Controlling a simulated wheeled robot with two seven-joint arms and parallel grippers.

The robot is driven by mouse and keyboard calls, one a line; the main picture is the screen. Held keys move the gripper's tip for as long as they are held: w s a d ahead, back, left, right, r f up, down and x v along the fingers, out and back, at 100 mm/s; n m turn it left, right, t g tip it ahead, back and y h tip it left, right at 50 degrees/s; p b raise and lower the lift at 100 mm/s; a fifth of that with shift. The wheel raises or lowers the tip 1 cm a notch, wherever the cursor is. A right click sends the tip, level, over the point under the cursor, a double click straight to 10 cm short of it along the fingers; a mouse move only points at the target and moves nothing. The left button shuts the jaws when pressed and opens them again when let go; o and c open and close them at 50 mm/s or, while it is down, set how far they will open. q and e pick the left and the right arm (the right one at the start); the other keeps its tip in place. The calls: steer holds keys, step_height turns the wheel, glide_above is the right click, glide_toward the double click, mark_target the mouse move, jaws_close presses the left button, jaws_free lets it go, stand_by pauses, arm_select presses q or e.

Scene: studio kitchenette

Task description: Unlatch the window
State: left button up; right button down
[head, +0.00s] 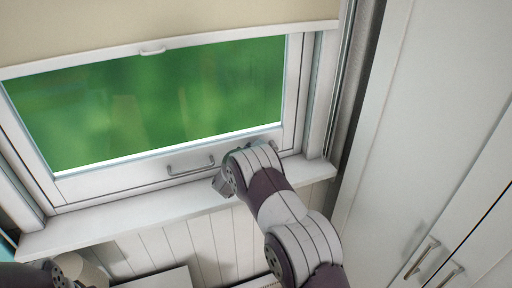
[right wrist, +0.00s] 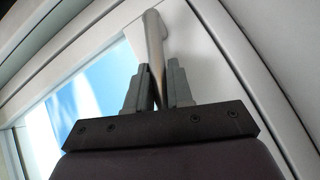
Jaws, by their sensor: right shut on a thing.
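The window (head: 160,100) has a white frame, and its sash sits flush in the frame as far as I can see. A metal latch handle (right wrist: 154,38) rises between my right fingers in the right wrist view. My right gripper (right wrist: 157,75) is shut on this handle. In the head view my right arm hides most of the latch and the gripper at the lower right of the sash. Only a part of my left arm shows at the bottom left, and its gripper is out of view.
A fixed bar handle (head: 190,168) is on the lower sash rail, left of my right arm. The sill (head: 130,212) runs below. A beige blind (head: 200,20) covers the top of the window. A tall white cupboard (head: 425,120) stands close on the right.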

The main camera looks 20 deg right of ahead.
mark_target(273, 135)
steer(key=r+m+y+p, duration=0.1)
steer(key=p, duration=0.1)
steer(key=d+r+m+g+y+p, duration=0.1)
steer(key=p, duration=0.1)
steer(key=d+r+m+y+p, duration=0.1)
steer(key=r+p, duration=0.1)
steer(key=shift+g+y, duration=0.3)
steer(key=shift+y, duration=0.1)
steer(key=shift+s+d+r+m+y+p, duration=0.1)
steer(key=shift+d+r+m+y+p, duration=0.05)
steer(key=shift+d+m+y+p, duration=0.45)
steer(key=shift+d+r+m+y, duration=0.1)
steer(key=shift+d+m+y, duration=0.3)
steer(key=shift+y, duration=0.4)
steer(key=shift+d+g+y+b, duration=0.35)
steer(key=shift+d+y, duration=0.2)
steer(key=shift+y, duration=0.15)
steer(key=d+m+y+b, duration=0.1)
steer(key=b, duration=0.1)
steer(key=shift+s+b, duration=0.1)
steer(key=shift+b, duration=0.2)
steer(key=shift+d+r+m+y+b, duration=0.1)
steer(key=shift+d+m+y+b, duration=0.3)
steer(key=shift+y+b, duration=0.45)
